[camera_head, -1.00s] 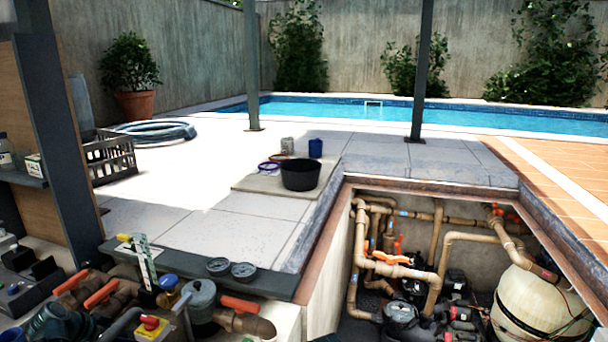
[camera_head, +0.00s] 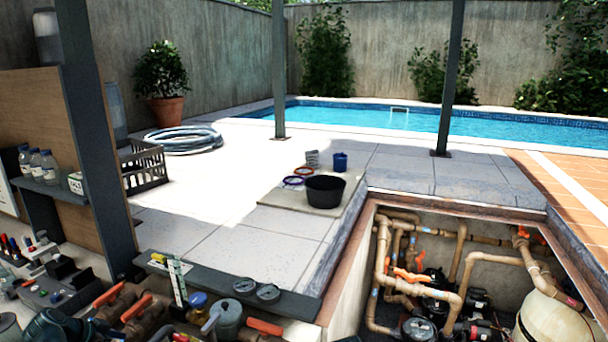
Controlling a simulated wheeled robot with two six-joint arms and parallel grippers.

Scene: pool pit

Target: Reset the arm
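Neither of my grippers and neither of my arms shows in the head view. The view looks over a pool deck and an open equipment pit (camera_head: 345,290). Whether the grippers are open or shut is hidden, as they are out of frame.
A black bucket (camera_head: 325,191) and a blue cup (camera_head: 340,161) stand on a slab by the pit. Pipes with orange-handled valves (camera_head: 123,303) lie at bottom left. Dark posts (camera_head: 100,150) rise nearby. A grey crate (camera_head: 143,167) stands left. The pale deck (camera_head: 225,190) between is mostly clear.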

